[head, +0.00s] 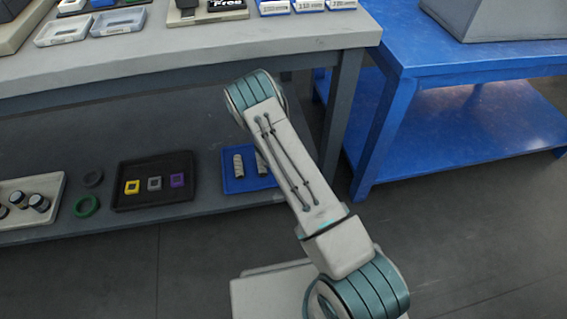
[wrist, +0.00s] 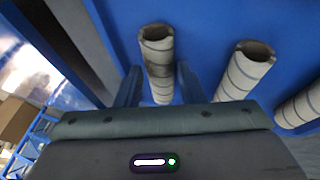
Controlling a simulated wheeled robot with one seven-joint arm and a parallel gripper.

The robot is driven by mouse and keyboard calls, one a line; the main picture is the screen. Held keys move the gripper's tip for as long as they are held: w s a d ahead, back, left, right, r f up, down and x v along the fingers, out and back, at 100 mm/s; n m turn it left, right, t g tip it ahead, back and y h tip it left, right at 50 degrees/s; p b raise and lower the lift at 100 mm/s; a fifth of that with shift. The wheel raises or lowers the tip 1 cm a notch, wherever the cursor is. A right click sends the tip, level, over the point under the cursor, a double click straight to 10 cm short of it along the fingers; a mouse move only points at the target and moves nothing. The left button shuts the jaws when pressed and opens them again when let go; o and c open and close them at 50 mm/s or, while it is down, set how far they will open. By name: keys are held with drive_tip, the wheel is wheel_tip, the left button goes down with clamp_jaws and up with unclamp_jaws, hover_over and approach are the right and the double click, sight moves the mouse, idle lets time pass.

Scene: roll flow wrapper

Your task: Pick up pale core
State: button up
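Several pale grey tubular cores with spiral seams are in view. In the wrist view one core (wrist: 159,72) lies between the two fingers of my gripper (wrist: 159,76), with narrow gaps at its sides. Its open end looks darker and brownish. A second core (wrist: 246,72) lies to the right, and a third core (wrist: 303,104) is cut off by the right edge. In the head view two cores, one at the left (head: 238,165) and one partly behind my arm (head: 262,162), lie in a blue tray (head: 232,186). My gripper is hidden there. I cannot tell which core is the palest.
The tray is on the lower shelf (head: 120,228) under a grey tabletop (head: 200,50). A black tray (head: 135,203) with small yellow, grey and purple squares is to its left. A blue table (head: 470,60) stands at the right. The shelf's overhang is close above my arm.

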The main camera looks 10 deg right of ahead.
drive_tip(key=shift+x, duration=0.9)
drive_tip(key=shift+c, duration=0.5)
drive_tip(key=c, duration=0.5)
drive_tip(key=shift+s+f, duration=0.1)
drive_tip(key=shift+d, duration=0.15)
